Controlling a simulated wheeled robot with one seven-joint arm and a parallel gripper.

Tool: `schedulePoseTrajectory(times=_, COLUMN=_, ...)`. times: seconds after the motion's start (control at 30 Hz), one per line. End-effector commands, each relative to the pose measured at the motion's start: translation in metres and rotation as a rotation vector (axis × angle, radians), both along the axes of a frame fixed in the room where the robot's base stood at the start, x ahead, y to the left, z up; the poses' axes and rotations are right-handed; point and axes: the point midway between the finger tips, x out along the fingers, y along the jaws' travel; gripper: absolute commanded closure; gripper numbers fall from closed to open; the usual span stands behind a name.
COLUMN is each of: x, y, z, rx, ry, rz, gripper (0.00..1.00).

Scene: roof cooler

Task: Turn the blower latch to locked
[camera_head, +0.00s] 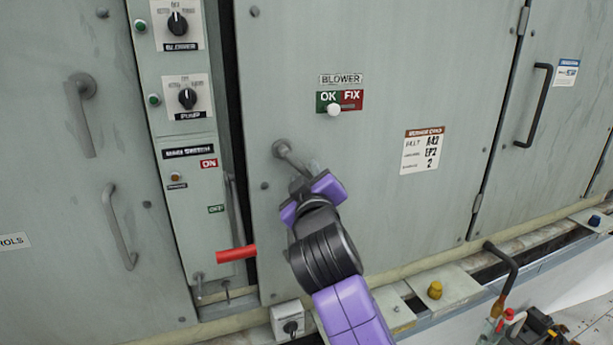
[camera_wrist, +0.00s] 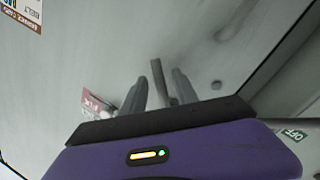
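The blower latch (camera_head: 283,149) is a grey handle with a round hub on the door below the BLOWER label. Its lever slants down and right toward my gripper (camera_head: 306,170), which hides its lower end. In the wrist view the latch lever (camera_wrist: 159,78) stands between the two fingers of my gripper (camera_wrist: 158,88). The fingers are apart, with some gap seen beside the lever, so the gripper looks open around it. Whether a finger touches the lever is not clear.
A white knob (camera_head: 334,110) sits on the OK/FIX plate above right of the latch. A red lever (camera_head: 236,254) sticks out from the switch panel (camera_head: 190,220) at left. Another latch (camera_head: 84,88) and door handles flank the panels. A ledge with tools lies lower right.

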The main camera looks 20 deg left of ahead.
Motion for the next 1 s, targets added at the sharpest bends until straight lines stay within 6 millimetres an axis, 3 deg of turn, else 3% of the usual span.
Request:
schedulePoseTrajectory(times=0.07, x=-0.0001, y=0.0, z=0.0, rx=0.0, ry=0.0, rz=0.0, gripper=0.68)
schedulePoseTrajectory(times=0.23, x=-0.0002, y=-0.0001, z=0.0, rx=0.0, ry=0.0, rz=0.0, gripper=1.0)
schedulePoseTrajectory(times=1.0, x=-0.0005, y=0.0001, z=-0.0002, rx=0.0, ry=0.001, rz=0.001, gripper=1.0)
